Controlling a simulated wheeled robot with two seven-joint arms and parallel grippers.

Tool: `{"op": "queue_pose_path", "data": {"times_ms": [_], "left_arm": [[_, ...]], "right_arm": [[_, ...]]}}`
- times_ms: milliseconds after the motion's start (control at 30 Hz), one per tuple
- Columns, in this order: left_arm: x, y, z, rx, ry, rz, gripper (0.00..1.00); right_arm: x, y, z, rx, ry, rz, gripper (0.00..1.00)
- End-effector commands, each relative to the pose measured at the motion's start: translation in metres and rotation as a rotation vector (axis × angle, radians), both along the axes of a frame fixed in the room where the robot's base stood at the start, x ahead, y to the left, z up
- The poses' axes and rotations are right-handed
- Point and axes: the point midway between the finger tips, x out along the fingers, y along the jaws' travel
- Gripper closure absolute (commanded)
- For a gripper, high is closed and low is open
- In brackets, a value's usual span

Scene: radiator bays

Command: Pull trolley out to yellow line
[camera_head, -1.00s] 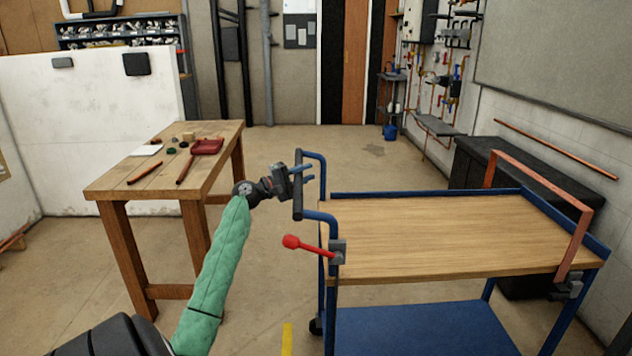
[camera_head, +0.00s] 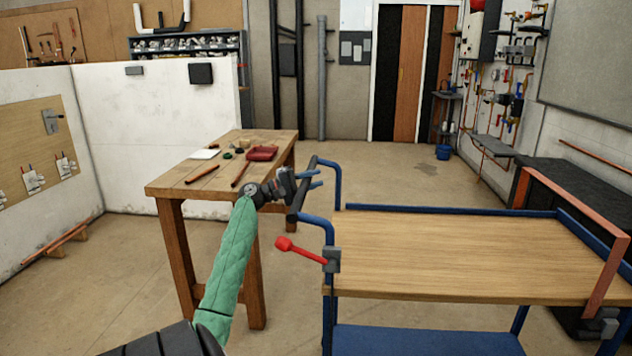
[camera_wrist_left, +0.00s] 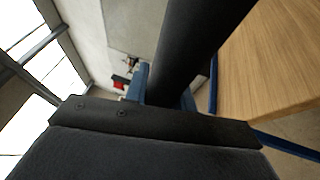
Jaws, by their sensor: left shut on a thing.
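The trolley (camera_head: 450,255) has a wooden top, a blue frame and a lower blue shelf. Its black handle bar (camera_head: 296,207) is on the left end, carried by blue tubes. My left gripper (camera_head: 308,179) is shut on this bar near its far end. In the left wrist view the dark bar (camera_wrist_left: 200,45) runs up from my gripper, with the wooden top to the right. A red-knobbed lever (camera_head: 300,250) sticks out left from a grey block below the handle. The trolley's lower left legs are cut off by the frame. No yellow line is visible now. My right gripper is out of view.
A wooden bench (camera_head: 170,184) with pipes and a red case stands just left of the handle. A copper-coloured bar (camera_head: 608,285) rises at the trolley's right end, near a black chest (camera_head: 545,185). Floor (camera_head: 385,170) is open behind the trolley.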

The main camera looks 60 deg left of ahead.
Motion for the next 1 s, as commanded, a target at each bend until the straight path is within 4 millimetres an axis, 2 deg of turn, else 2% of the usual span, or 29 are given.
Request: {"op": "queue_pose_path", "data": {"times_ms": [133,167,233,267,633,767,1000], "left_arm": [[-0.001,0.002,-0.001,-0.002,0.0,0.004,1.0],[-0.001,0.002,-0.001,-0.002,0.0,0.004,0.69],[-0.001,0.002,-0.001,-0.002,0.0,0.004,0.55],[-0.001,0.002,-0.001,-0.002,0.0,0.004,0.53],[-0.006,0.003,-0.002,-0.002,0.0,0.003,0.53],[-0.021,0.008,-0.006,-0.002,0.0,0.003,0.53],[-0.056,0.02,-0.012,-0.002,0.0,0.005,0.53]], "right_arm": [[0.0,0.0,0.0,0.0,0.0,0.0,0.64],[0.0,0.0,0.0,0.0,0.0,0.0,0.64],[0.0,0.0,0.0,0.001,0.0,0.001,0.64],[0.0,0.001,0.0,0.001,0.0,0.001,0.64],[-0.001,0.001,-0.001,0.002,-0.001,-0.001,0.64],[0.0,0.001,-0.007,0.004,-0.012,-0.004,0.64],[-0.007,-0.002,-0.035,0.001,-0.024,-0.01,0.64]]}}
